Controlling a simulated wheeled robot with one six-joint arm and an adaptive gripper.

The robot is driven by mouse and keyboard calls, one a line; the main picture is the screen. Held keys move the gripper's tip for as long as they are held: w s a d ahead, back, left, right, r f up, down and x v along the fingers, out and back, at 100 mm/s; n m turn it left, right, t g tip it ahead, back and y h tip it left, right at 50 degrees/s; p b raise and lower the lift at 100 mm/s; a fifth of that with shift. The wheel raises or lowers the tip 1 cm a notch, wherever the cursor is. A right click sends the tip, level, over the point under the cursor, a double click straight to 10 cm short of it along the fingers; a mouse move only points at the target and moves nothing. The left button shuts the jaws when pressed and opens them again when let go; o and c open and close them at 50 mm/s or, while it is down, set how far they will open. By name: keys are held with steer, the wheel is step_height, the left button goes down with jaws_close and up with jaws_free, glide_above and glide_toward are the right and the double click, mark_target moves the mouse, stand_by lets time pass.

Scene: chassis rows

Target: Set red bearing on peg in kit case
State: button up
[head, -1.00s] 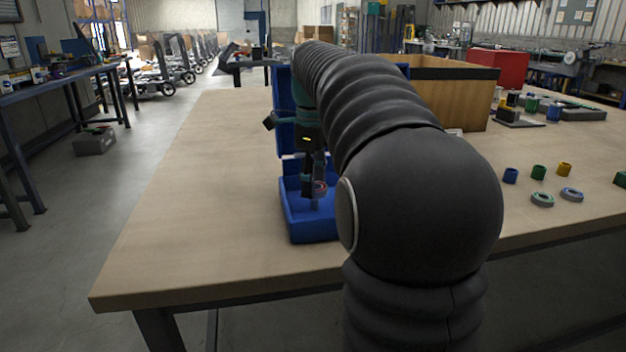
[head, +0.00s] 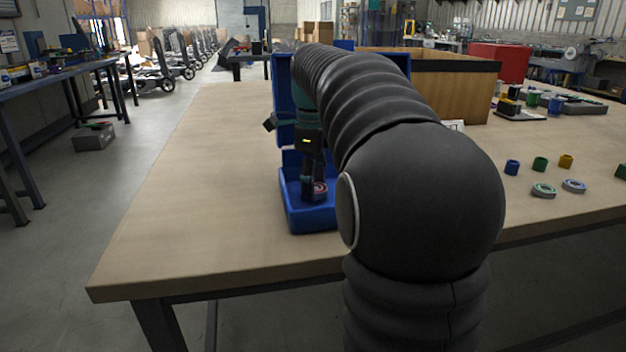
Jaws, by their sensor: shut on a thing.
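The blue kit case (head: 310,222) stands open on the workbench, its lid raised at the back. My gripper (head: 314,192) points down into the case and is shut on the red bearing (head: 320,187), a small ring with a reddish face. The bearing is low inside the case, above or at its floor. The peg is hidden behind the bearing and fingers, so I cannot tell whether the ring is around it. My arm covers the right part of the case.
A wooden box (head: 440,95) with a dark rim stands behind the case. Two loose rings (head: 544,191) (head: 573,186) and blue, green and yellow cylinders (head: 540,164) lie at the right. The bench (head: 190,200) is clear left of the case.

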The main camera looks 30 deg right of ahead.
steer(key=shift+f, duration=0.6)
steer(key=o, duration=1.3)
step_height(320, 180, up, 12)
